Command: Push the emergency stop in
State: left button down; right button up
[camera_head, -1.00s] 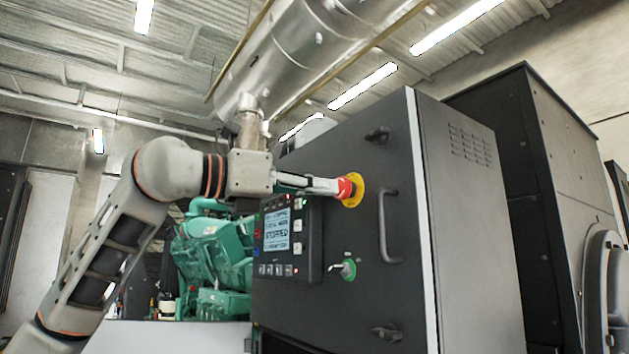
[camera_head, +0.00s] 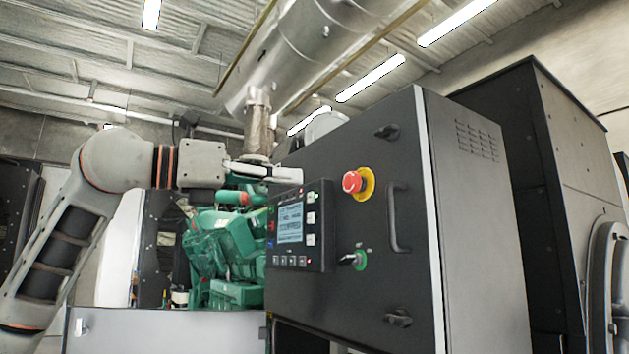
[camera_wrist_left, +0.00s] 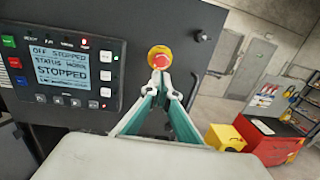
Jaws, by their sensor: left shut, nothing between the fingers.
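The emergency stop is a red mushroom button (camera_head: 352,182) on a yellow round collar on the dark cabinet front (camera_head: 340,285). It also shows in the left wrist view (camera_wrist_left: 160,59), just beyond the fingertips. My left gripper (camera_head: 298,174) is shut and empty. In the head view its tips are left of the button, with a clear gap between them. In the left wrist view the fingertips (camera_wrist_left: 161,72) overlap the lower edge of the button in the picture. My right gripper is not in view.
A control panel (camera_head: 300,226) with a screen reading STOPPED sits left of the button. A key switch (camera_head: 353,259) is below and a bar handle (camera_head: 397,217) is to the right. A green engine (camera_head: 220,250) stands behind. A red tool cart (camera_wrist_left: 275,148) shows at right.

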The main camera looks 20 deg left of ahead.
pick_arm(q)
jog(key=v, duration=0.4)
jog(key=shift+s+a, duration=0.1)
jog(key=shift+a, duration=0.05)
jog(key=shift+s, duration=0.15)
